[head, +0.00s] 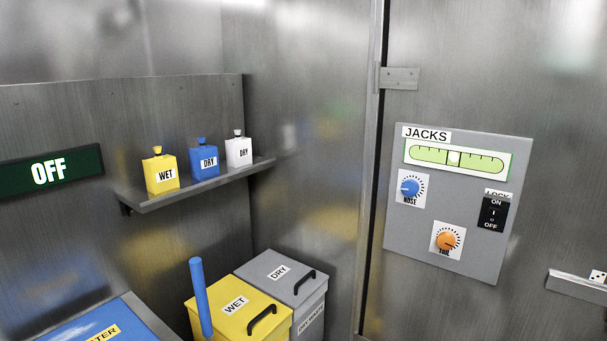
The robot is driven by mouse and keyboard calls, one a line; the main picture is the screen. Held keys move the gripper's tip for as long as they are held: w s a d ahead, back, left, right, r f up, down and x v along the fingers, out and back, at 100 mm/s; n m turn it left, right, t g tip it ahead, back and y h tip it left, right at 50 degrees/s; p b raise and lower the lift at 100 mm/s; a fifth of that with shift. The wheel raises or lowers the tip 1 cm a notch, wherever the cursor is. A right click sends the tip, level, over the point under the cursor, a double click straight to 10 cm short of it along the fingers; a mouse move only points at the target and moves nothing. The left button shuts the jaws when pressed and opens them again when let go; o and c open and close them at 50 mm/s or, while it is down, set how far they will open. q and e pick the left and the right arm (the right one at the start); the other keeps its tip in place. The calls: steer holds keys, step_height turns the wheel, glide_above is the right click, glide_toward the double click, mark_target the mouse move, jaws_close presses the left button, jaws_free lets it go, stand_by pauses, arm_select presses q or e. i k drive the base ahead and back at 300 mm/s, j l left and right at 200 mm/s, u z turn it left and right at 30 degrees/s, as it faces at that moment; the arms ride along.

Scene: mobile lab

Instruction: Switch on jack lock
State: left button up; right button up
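A grey panel (405,235) labelled JACKS is mounted on the metal wall at the right of the head view. The jack lock switch (492,214) is a black rocker at the panel's right side, with ON above and OFF below. I cannot tell which way the rocker is set. A white LOCK label sits just above it, partly hidden. The panel also carries a green level gauge (458,158), a blue NOSE knob (410,188) and an orange knob (447,239). Neither of my grippers is in view.
A shelf (215,183) at left holds yellow, blue and white bottles. A yellow WET bin (220,303) and a grey DRY bin (262,266) stand below, with a blue upright rod (200,296) beside them. A green OFF sign (50,171) hangs left. A small ledge (575,285) is at lower right.

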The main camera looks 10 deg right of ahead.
mark_target(492, 216)
steer(key=z, duration=0.35)
steer(key=k+z, duration=0.15)
steer(key=z, duration=0.25)
steer(key=l+z, duration=0.1)
steer(key=z, duration=0.25)
